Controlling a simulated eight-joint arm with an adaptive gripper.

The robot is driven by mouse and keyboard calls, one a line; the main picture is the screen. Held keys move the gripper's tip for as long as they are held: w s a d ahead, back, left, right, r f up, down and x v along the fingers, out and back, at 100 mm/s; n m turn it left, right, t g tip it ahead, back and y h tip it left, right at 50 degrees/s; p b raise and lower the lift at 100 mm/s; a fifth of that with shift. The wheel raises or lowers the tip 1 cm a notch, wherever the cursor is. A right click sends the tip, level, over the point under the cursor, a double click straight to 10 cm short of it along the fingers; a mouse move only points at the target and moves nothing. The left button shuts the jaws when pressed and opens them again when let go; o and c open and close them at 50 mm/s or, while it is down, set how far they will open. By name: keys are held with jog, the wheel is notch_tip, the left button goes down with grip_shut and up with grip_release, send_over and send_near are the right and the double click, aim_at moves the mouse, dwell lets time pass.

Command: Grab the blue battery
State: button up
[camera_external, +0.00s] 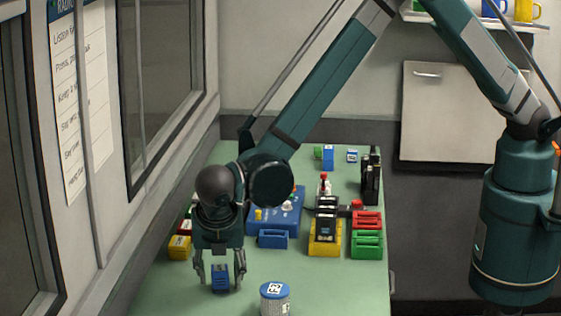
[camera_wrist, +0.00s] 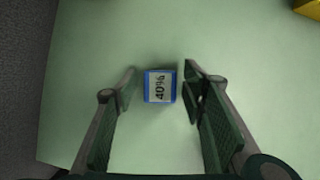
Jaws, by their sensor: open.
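A small blue block (camera_external: 220,284), which looks like the blue battery, stands on the green table at the near left. In the wrist view its top (camera_wrist: 160,87) shows a white label reading "40%" with a blue edge. My gripper (camera_external: 220,272) points down over it, open. In the wrist view the fingers (camera_wrist: 160,78) are on the block's left and right sides, with a gap on each side. How far down the fingertips reach beside it is hard to tell.
A blue-lidded can (camera_external: 275,298) stands to the right of my gripper. Behind are a yellow block (camera_external: 180,246), a blue tray (camera_external: 273,239), a yellow holder (camera_external: 324,246) with a black device, and red and green trays (camera_external: 367,244). A wall with windows runs along the left.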

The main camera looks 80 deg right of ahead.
aim_at(219, 267)
jog(key=shift+c, duration=0.3)
jog(key=c, duration=1)
jog(key=shift+o, duration=0.2)
jog(key=shift+r, duration=0.1)
jog(key=shift+r, duration=4.95)
